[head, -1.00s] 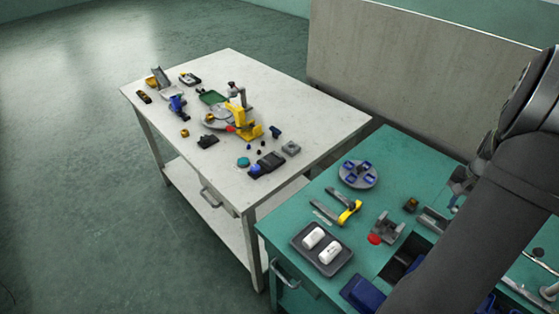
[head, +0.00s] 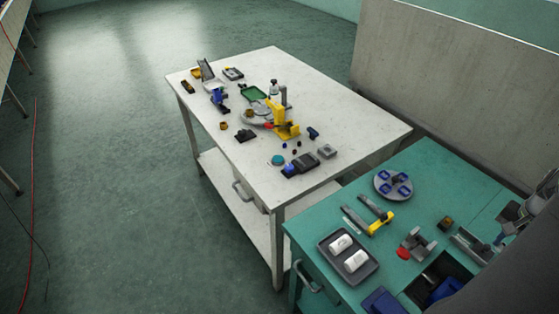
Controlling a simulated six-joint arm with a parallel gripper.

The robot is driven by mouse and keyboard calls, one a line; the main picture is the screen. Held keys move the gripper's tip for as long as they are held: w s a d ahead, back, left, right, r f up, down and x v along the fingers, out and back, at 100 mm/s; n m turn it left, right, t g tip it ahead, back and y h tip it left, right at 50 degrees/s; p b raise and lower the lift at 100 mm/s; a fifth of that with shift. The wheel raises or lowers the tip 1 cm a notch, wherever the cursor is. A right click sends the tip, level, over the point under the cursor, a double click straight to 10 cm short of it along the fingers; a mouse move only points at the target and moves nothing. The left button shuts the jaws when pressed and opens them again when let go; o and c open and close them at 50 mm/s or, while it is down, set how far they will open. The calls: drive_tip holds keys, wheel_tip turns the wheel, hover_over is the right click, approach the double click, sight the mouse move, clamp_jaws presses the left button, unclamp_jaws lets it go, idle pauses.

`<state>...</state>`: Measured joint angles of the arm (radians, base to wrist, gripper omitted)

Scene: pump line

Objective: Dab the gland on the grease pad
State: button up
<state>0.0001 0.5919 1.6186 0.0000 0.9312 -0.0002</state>
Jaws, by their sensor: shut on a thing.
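My gripper is not in view; only a dark part of my arm shows at the lower right edge, so what it holds is hidden. I cannot pick out the gland for certain. I cannot tell for certain which thing is the grease pad. A round teal piece (head: 278,160) lies near the front of the white table (head: 350,130), beside a dark device with a blue part (head: 300,165).
On the green bench (head: 440,185) are a dark tray (head: 330,262) with two white cylinders, a round grey plate (head: 380,192) with blue pieces, a yellow-and-grey tool (head: 380,222) and a grey fixture (head: 418,243). A yellow stand (head: 279,118) rises mid-table.

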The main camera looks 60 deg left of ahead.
idle(0.5)
drive_tip(key=a, duration=1.2)
drive_tip(key=a+y, duration=0.1)
drive_tip(key=a, duration=1.1)
drive_tip(key=s+a+y, duration=0.1)
drive_tip(key=a, duration=1)
drive_tip(key=shift+s+a+r, duration=0.1)
drive_tip(key=shift+a, duration=0.3)
drive_tip(key=s+a+y, duration=0.1)
drive_tip(key=s+a, duration=0.3)
drive_tip(key=a, duration=0.3)
drive_tip(key=s+a, duration=0.4)
drive_tip(key=a, duration=0.4)
drive_tip(key=y, duration=0.1)
hover_over(278, 159)
drive_tip(key=d, duration=0.1)
drive_tip(key=shift+d+f, duration=0.15)
drive_tip(key=shift+f, duration=2.55)
drive_tip(key=shift+s+f, duration=0.1)
drive_tip(key=shift+f, duration=0.5)
drive_tip(key=shift+r, duration=0.1)
